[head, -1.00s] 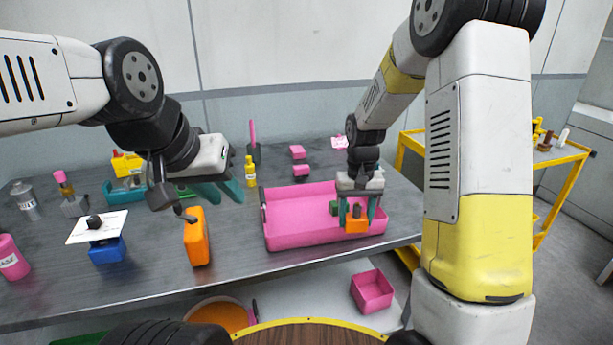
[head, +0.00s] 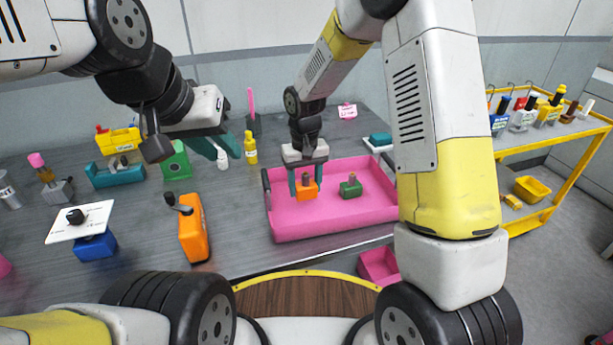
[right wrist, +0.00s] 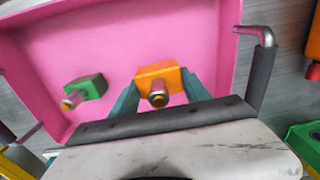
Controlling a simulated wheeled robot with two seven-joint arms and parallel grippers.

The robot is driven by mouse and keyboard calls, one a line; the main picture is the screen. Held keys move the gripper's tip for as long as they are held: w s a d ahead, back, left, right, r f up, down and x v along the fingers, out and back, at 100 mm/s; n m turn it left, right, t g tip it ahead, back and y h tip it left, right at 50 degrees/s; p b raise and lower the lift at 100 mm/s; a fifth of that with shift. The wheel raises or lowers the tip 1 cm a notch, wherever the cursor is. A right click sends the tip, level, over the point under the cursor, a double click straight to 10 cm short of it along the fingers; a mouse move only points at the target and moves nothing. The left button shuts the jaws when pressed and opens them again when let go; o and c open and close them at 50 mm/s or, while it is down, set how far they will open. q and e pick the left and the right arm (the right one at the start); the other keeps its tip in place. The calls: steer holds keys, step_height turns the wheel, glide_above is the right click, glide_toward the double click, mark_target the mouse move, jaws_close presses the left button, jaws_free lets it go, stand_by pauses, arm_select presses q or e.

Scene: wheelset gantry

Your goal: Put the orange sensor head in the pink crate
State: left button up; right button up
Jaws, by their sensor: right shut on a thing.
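The orange sensor head (head: 307,190), a small block with a metal stub, is between the teal fingers of my right gripper (head: 306,182). My right gripper is shut on it, over the left part of the pink crate (head: 330,226). The right wrist view shows the orange sensor head (right wrist: 158,75) against the crate floor (right wrist: 130,35); I cannot tell whether it touches the floor. A green sensor head (head: 350,187) sits in the crate to its right. My left gripper (head: 218,145) is open and empty above the table, left of the crate.
An orange box with a black lever (head: 194,228) stands left of the crate. A yellow bottle (head: 251,148) stands behind it. A blue block with a white plate (head: 80,222) is further left. A small pink bin (head: 378,266) is below the table edge. A yellow cart (head: 540,205) stands at right.

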mark_target(306, 173)
steer(key=shift+f, duration=1.65)
steer(key=shift+f, duration=0.15)
steer(key=o, duration=1.5)
steer(key=shift+c, duration=0.2)
step_height(306, 173, up, 12)
steer(key=shift+d+r, duration=0.1)
steer(key=shift+r, duration=0.05)
steer(key=s+d+r+m+t+y, duration=0.1)
steer(key=s+d+r+t, duration=0.2)
steer(key=s+d+r, duration=0.4)
steer(key=s+d+r+m+t+y, duration=0.1)
steer(key=s+d+r+m+t, duration=0.1)
steer(key=s+d+r, duration=0.5)
steer(key=s+r+t, duration=0.1)
steer(key=s+r, duration=0.1)
steer(key=s, duration=0.4)
steer(key=shift+s+d, duration=0.2)
steer(key=shift+d, duration=0.1)
